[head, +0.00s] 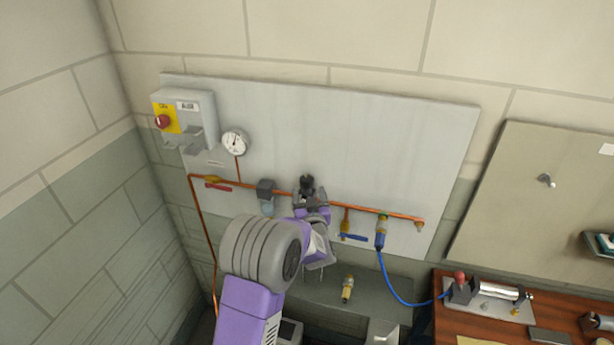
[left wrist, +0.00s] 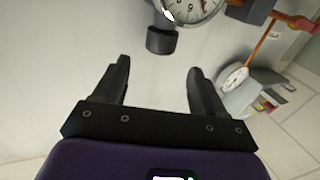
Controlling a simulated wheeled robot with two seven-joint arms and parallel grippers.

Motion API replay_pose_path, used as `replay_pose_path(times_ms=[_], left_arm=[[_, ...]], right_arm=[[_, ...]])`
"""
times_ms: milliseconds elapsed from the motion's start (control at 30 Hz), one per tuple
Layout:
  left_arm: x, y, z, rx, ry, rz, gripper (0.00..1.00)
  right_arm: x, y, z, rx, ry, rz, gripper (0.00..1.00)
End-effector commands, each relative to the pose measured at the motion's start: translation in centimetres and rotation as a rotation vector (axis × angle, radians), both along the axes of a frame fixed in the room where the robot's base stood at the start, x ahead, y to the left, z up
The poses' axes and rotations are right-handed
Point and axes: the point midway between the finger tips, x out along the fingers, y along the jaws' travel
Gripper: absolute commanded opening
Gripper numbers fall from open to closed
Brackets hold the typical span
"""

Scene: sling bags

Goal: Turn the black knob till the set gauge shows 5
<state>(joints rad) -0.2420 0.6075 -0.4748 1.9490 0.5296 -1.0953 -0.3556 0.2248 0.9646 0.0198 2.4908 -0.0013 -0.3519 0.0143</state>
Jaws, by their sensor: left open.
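The black knob (left wrist: 160,40) shows in the left wrist view just ahead of my fingertips, about midway between them. The set gauge (left wrist: 196,8), a white dial, is beside it at the top edge, cut off; part of its scale shows, but I cannot read its value. My left gripper (left wrist: 158,66) is open, with nothing between its fingers. In the head view my left gripper (head: 311,198) is at the copper pipe on the panel, by a dark part (head: 307,182); it hides the set gauge there. My right gripper is not in view.
The grey panel (head: 370,130) carries the copper pipe (head: 360,209), a filter (head: 265,190), a round gauge (head: 235,143) and a switch box with a red button (head: 163,122). A blue hose (head: 392,285) runs to a wooden bench (head: 450,325) at the right.

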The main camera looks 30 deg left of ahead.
Motion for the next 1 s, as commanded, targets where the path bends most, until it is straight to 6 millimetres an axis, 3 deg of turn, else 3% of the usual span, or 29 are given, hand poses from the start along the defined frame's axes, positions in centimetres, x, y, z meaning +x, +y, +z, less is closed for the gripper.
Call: replay_pose_path(times_ms=[400,833,867,1000], left_arm=[[4.5,3.3,-0.2,-0.001,0.003,-0.001,0.71],[5.4,3.8,-0.3,-0.003,0.004,-0.003,0.71],[5.4,3.8,-0.3,-0.003,0.004,-0.003,0.7],[5.4,3.8,-0.3,-0.003,0.004,-0.003,0.48]], right_arm=[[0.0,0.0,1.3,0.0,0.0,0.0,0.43],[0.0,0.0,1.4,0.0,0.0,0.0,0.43],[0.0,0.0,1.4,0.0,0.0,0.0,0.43],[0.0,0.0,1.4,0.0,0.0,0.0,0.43]])
